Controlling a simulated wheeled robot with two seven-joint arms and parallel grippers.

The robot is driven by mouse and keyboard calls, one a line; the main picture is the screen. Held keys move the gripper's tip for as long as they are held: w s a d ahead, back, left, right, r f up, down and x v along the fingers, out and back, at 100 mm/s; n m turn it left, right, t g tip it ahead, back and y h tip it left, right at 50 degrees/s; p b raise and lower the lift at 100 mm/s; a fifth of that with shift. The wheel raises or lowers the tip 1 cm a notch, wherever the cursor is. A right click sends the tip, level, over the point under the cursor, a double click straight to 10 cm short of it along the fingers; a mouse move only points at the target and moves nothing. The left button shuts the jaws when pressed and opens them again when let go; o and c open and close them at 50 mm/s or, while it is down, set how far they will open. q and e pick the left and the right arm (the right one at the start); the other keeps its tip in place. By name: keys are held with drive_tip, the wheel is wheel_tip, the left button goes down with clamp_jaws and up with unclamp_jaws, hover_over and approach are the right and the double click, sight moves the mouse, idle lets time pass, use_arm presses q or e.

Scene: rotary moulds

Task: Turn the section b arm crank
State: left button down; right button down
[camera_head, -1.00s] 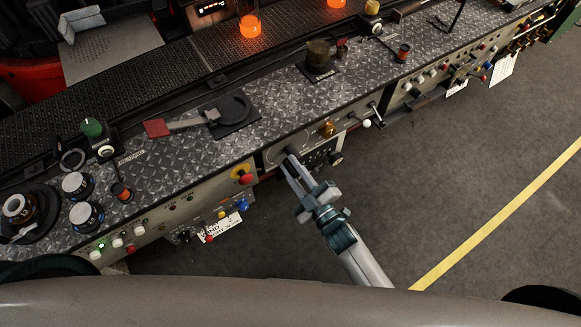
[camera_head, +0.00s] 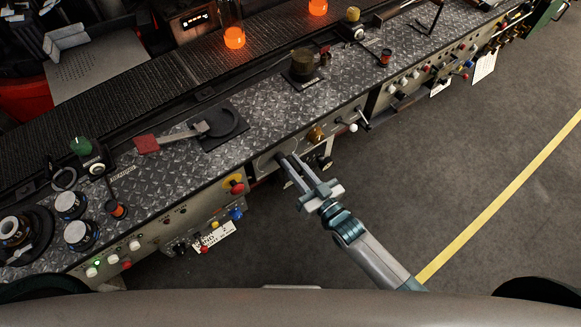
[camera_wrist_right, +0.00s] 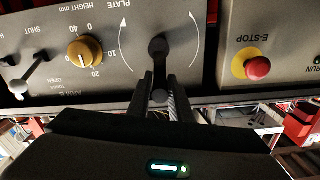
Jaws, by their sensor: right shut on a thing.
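The black crank (camera_wrist_right: 158,48) sits on the pale front panel between two curved white arrows in the right wrist view, which shows the panel lettering upside down. Its arm points down in that picture, towards my fingers. My right gripper (camera_wrist_right: 160,92) is shut on the crank's handle end, one finger on each side. In the head view my right gripper (camera_head: 282,161) reaches up-left to the panel under the bench edge and largely hides the crank there. My left gripper is not in view.
A brass knob (camera_wrist_right: 84,52) and a small lever (camera_wrist_right: 38,72) by "OPEN" and "SHUT" lettering are left of the crank. A red E-stop button (camera_wrist_right: 257,68) is on its right. The patterned metal bench top (camera_head: 165,165) lies above. Floor (camera_head: 455,170) to the right is clear.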

drive_tip(key=shift+w+d+f+m, duration=0.1)
drive_tip(key=shift+d+f+m, duration=0.1)
drive_tip(key=shift+m, duration=0.45)
drive_tip(key=shift+d+f+m, duration=0.2)
drive_tip(key=shift+m, duration=0.45)
drive_tip(key=c, duration=1.6)
unclamp_jaws()
drive_tip(key=shift+c, duration=0.2)
drive_tip(key=shift+r, duration=0.15)
drive_tip(key=shift+w+r, duration=0.1)
drive_tip(key=shift+b, duration=0.3)
